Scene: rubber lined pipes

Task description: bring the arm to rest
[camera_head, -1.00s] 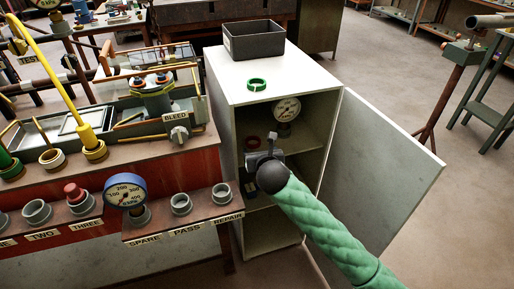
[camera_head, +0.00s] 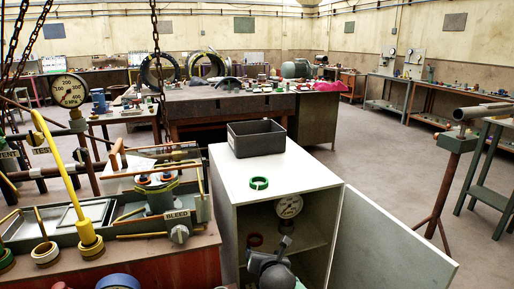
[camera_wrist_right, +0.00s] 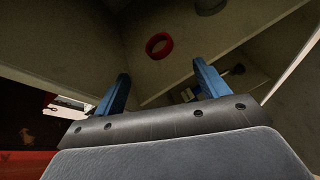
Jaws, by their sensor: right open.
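My right gripper (camera_head: 284,244) is in front of the open white cabinet (camera_head: 224,222), low in the head view, and part of it is cut off by the bottom edge. In the right wrist view its two blue fingers (camera_wrist_right: 161,72) stand wide apart with nothing between them. A red ring (camera_wrist_right: 158,45) lies on a cabinet shelf beyond the fingers, not touching them. It also shows in the head view (camera_head: 255,240), left of a dial gauge (camera_head: 288,206) on the same shelf. My left gripper is not in view.
The cabinet door (camera_head: 388,245) stands open to the right. A green ring (camera_head: 259,183) and a dark bin (camera_head: 257,138) sit on the cabinet top. The pipe bench with a yellow lever (camera_head: 60,175) is at left. Open floor (camera_head: 400,160) lies behind the door.

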